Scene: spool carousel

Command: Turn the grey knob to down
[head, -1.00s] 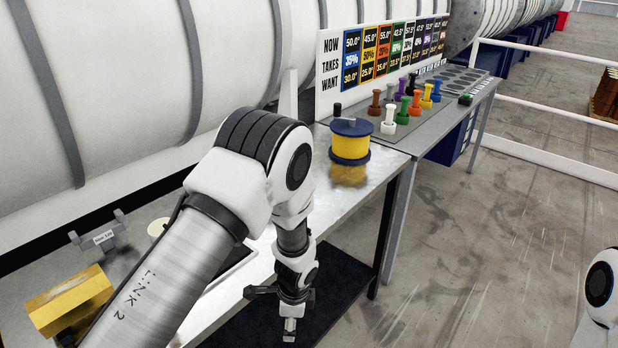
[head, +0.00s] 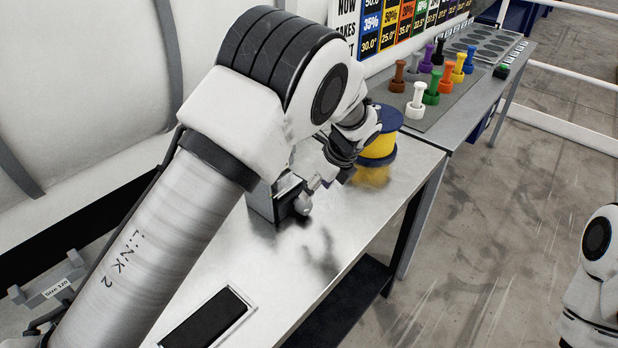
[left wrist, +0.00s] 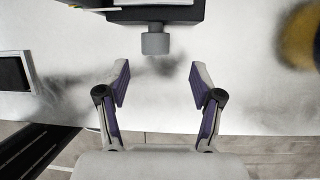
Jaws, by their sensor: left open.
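The grey knob (left wrist: 155,41) sticks out from the front of a dark box (left wrist: 160,14) at the top of the left wrist view. In the head view the knob (head: 303,205) shows small, on the box (head: 262,205) standing on the metal table, partly behind my arm. I cannot tell which way the knob is turned. My left gripper (left wrist: 160,84) is open and empty. The knob lies ahead of the gap between its fingertips, apart from them. My right gripper is out of view.
A yellow spool with blue flanges (head: 379,146) stands on the metal table (head: 330,262) beyond the box. A black rectangular panel (head: 205,320) lies nearer. Several coloured pegs (head: 431,88) stand on the bench behind. The table front is clear.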

